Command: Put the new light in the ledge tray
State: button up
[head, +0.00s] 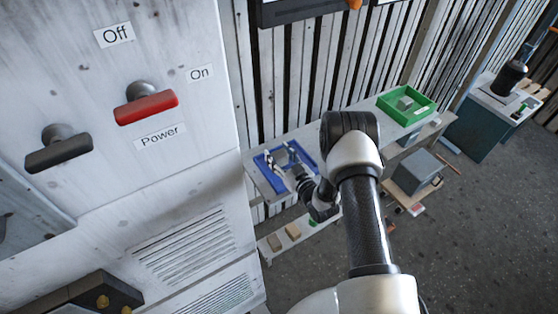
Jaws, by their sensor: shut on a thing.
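A blue tray (309,141) lies on the pale bench beyond the white cabinet. My arm reaches down toward it, and my gripper (284,160) is over or in the tray. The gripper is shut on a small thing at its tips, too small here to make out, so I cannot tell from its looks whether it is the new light. I cannot tell whether it touches the tray floor. A small dark and white shape (270,161) shows at the tray's left side. My wrist hides the tray's near right corner.
A green tray (428,118) with a grey block (405,103) stands at the bench's far end. A large grey box (418,172) sits lower on the right. The white cabinet (190,180) with a red-handled power switch (146,107) fills the left. Open floor lies at lower right.

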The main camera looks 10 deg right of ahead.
jog(key=shift+f, duration=1.3)
jog(key=shift+f+b, duration=0.1)
jog(key=shift+b, duration=0.2)
jog(key=o, duration=1.2)
